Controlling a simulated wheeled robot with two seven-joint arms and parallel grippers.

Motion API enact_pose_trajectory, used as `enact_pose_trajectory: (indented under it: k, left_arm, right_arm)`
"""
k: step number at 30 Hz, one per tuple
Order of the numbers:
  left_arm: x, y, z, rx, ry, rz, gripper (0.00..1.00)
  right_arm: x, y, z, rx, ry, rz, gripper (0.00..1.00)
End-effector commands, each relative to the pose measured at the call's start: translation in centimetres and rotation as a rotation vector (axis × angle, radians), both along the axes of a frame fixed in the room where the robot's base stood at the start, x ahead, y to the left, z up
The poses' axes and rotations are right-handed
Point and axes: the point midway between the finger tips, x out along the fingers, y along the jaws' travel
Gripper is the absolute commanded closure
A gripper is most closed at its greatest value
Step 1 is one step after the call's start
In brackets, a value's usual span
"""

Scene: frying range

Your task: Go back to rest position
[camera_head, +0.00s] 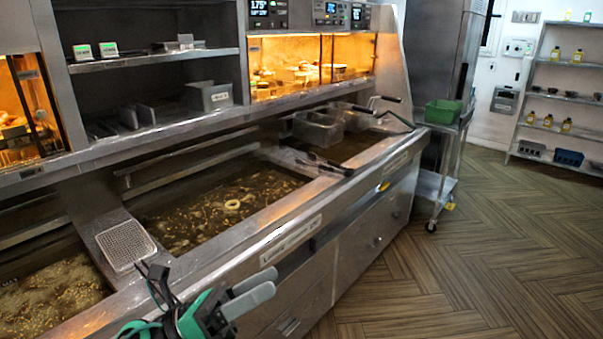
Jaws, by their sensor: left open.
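My left gripper (258,291) is at the bottom of the view, in front of the fryer's front face. Its two grey fingers point right and hold nothing that I can see. The green and black body behind them is cut off by the lower edge. My right gripper is not in view. The fryer (290,237) runs diagonally from lower left to upper right, with oil vats holding floating bits of food. A single ring (232,204) floats in the middle vat. The gripper looks apart from the fryer's rim, though the exact gap is unclear.
Metal fry baskets (318,130) with dark handles sit at the fryer's far end. A cart (436,187) with a green bin (442,112) stands beyond. The wood-patterned floor (470,265) at right is clear.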

Motion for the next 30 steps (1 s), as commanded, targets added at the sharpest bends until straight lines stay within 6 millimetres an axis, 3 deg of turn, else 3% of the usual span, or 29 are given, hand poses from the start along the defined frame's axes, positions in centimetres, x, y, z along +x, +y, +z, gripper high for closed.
enact_pose_trajectory:
  k: [4,7,11,14,19,24,30]
  left_arm:
    - [3.0,3.2,-0.3,-0.295,0.340,0.142,0.46]
    - [4.8,5.9,-2.1,-0.481,0.571,0.240,0.46]
    - [6.3,9.6,-6.3,-0.717,0.877,0.373,0.46]
    - [6.3,12.2,-10.7,-0.893,1.112,0.483,0.46]
    - [3.5,15.6,-19.5,-1.172,1.506,0.696,0.46]
    - [-2.3,17.2,-27.3,-1.407,1.854,0.929,0.46]
    - [-9.1,17.3,-32.5,-1.573,2.125,1.161,0.46]
  right_arm:
    - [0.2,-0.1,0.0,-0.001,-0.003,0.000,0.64]
    - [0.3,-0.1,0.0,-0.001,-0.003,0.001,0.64]
    - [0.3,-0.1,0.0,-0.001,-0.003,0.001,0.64]
    - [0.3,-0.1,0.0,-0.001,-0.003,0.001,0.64]
    - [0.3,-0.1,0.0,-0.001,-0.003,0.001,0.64]
    - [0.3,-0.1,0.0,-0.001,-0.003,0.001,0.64]
    - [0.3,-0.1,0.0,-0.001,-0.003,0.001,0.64]
